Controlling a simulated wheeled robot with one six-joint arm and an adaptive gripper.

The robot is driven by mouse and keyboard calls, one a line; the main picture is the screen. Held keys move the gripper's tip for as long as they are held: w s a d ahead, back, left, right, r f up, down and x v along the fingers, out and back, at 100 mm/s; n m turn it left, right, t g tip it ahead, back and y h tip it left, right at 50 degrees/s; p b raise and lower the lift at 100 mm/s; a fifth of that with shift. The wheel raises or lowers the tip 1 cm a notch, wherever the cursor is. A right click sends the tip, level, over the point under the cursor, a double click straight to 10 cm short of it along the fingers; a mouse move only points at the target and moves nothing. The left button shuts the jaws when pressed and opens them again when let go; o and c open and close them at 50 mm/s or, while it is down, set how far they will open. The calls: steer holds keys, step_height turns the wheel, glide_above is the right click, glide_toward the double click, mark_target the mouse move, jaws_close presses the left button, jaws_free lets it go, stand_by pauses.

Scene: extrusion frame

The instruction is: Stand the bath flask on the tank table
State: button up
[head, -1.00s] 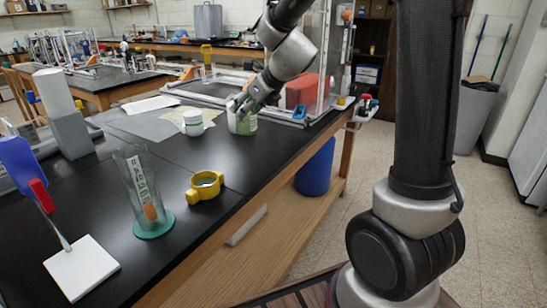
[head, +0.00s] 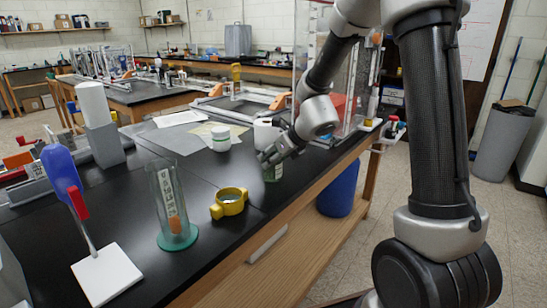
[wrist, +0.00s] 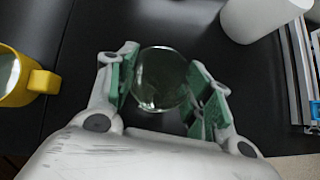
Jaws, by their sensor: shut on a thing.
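The bath flask is a clear, greenish glass vessel. In the wrist view the flask (wrist: 162,78) shows as a round glass shape between the green finger pads. My gripper (wrist: 160,85) is shut on it. In the head view my gripper (head: 273,160) is over the right side of the black bench, and part of the flask (head: 273,174) shows below the fingers; the rest is hidden. I cannot tell whether its base touches the bench. The black bench (head: 200,170) runs toward the back, with a clear tank (head: 358,85) at its far right end. Another black table (head: 135,95) stands behind.
A tall glass cylinder (head: 170,205) and a blue bottle (head: 62,170) stand at the left. A blue bin (head: 338,190) is below the bench.

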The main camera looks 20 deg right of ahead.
steer(key=o, duration=1.1)
steer(key=shift+f, duration=0.1)
steer(key=shift+c, duration=0.2)
steer(key=shift+r, duration=0.25)
steer(key=s+d+r+n, duration=0.4)
steer(key=s+r+n, duration=0.3)
steer(key=s+r, duration=0.5)
steer(key=s+d+n+g+h, duration=0.1)
steer(key=s+d+n, duration=0.2)
steer(key=s+n, duration=0.4)
steer(key=s+d+r+n+g+h, duration=0.1)
steer(key=s+d+n, duration=0.3)
steer(key=s+n, duration=0.3)
steer(key=s+d+n+g+h, duration=0.1)
steer(key=s+d+n+h, duration=0.1)
steer(key=s+n, duration=0.5)
steer(key=shift+s+d+r+n+g, duration=0.15)
steer(key=shift+s+d+n+g, duration=0.25)
steer(key=shift+d+n, duration=0.65)
